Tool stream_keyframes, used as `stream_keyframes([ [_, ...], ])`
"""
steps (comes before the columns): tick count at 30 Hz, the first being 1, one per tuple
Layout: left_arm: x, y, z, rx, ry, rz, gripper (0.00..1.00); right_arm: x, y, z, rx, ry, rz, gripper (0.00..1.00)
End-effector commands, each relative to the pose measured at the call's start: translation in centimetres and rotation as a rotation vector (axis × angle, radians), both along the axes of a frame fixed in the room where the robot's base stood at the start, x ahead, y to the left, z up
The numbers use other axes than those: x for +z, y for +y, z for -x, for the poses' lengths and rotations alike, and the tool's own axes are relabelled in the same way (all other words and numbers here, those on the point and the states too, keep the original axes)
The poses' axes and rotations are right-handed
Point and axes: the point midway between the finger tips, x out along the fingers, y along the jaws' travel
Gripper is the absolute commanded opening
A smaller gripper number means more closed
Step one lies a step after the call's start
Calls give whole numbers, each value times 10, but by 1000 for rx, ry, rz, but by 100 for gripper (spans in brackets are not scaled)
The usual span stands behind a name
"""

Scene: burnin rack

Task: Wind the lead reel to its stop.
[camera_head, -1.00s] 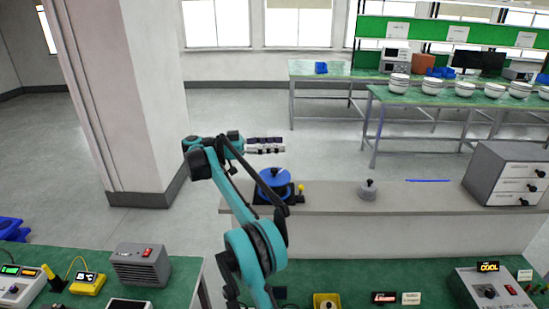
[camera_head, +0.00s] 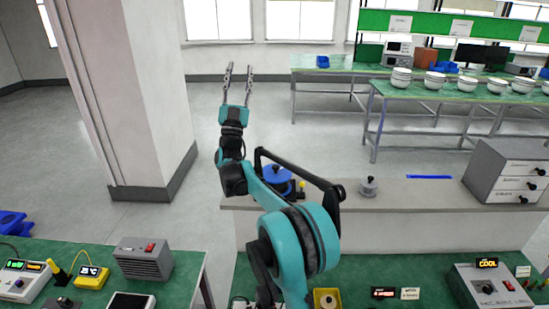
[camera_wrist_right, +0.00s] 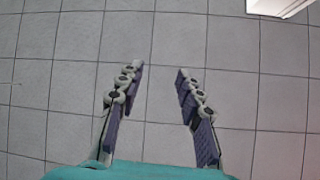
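The blue reel (camera_head: 275,176) sits on a dark base on the low grey counter, with a small yellow knob (camera_head: 301,185) at its right. Links of my right arm cross in front of it and hide part of it. My right gripper (camera_head: 239,69) is beyond and left of the reel, raised and pointing away over the floor. Its fingers are apart with nothing between them. In the right wrist view the same open gripper (camera_wrist_right: 159,70) has only floor tiles under it. My left gripper is not in view.
The grey counter (camera_head: 410,194) also bears a grey knobbed weight (camera_head: 368,187), a blue strip (camera_head: 429,177) and a drawer unit (camera_head: 508,172). Green benches with instruments lie in front. A pillar (camera_head: 140,90) stands at left. Floor beyond the counter is clear.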

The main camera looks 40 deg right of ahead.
Motion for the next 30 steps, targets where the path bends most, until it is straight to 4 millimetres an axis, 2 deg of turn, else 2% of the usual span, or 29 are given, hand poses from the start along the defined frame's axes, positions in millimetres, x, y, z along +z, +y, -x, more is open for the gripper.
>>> stream_keyframes([
  [1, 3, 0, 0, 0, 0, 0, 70, -6, 20, -6, 121, 78, 50, 36],
  [2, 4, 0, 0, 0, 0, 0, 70, -13, 31, -11, 193, 132, 69, 36],
  [4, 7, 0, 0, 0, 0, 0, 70, -40, 55, -18, 336, 280, 87, 36],
  [7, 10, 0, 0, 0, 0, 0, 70, -96, 73, -16, 458, 511, 46, 36],
  [9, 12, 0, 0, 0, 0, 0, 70, -140, 73, -4, 481, 665, -23, 36],
  [12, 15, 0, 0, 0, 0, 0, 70, -195, 59, 25, 441, 829, -143, 36],
  [15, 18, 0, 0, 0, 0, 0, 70, -234, 37, 63, 348, 922, -258, 36],
  [18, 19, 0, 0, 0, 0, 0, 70, -259, 14, 102, 237, 957, -351, 36],
  [21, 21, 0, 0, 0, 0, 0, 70, -271, -5, 139, 135, 954, -416, 36],
  [25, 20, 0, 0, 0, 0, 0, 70, -279, -22, 137, 129, 931, -407, 36],
  [30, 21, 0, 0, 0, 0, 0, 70, -286, -32, 138, 130, 922, -402, 36],
])
